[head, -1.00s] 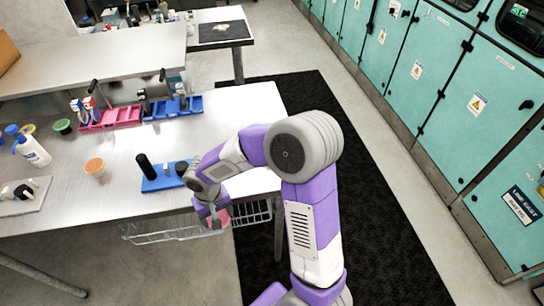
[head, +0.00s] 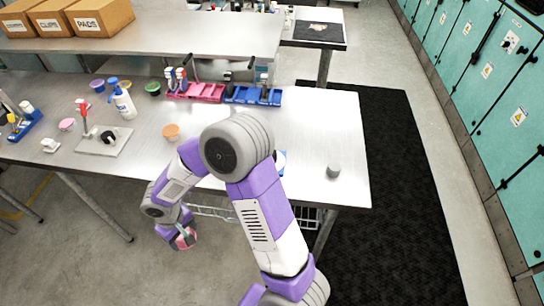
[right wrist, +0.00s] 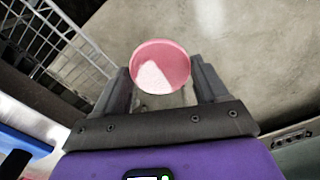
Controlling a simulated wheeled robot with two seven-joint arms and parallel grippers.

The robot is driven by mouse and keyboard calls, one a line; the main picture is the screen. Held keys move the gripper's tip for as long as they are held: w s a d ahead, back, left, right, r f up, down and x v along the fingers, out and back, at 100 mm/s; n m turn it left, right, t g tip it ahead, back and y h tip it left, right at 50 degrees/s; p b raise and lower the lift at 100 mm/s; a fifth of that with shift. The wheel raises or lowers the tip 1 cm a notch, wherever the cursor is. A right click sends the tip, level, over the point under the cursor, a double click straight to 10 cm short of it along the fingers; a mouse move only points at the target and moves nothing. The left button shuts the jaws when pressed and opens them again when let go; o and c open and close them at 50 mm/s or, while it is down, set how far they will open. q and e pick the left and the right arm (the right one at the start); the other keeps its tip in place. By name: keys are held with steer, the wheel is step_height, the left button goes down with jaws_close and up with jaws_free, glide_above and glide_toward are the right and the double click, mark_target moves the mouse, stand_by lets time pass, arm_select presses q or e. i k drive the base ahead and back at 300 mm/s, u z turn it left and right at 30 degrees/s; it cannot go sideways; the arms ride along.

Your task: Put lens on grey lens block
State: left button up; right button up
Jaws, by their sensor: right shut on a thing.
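My right gripper (head: 184,236) is shut on a pink round lens (right wrist: 161,67), which also shows in the head view (head: 189,239). The wrist view shows it between the two dark fingers (right wrist: 162,92). The gripper hangs over the floor in front of the table's front edge, apart from the table. A flat grey block (head: 119,143) with a red-handled upright and a black round part lies on the table to the left, away from the gripper. A small grey cylinder (head: 333,171) stands on the table at right. My left gripper is not in view.
A wire basket (head: 212,211) hangs under the table (head: 140,172) front edge, right of my gripper. A blue base (head: 281,160) is mostly hidden by my arm.

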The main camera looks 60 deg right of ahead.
mark_target(335, 165)
steer(key=u, duration=0.45)
steer(key=k, duration=1.05)
steer(key=z, duration=0.5)
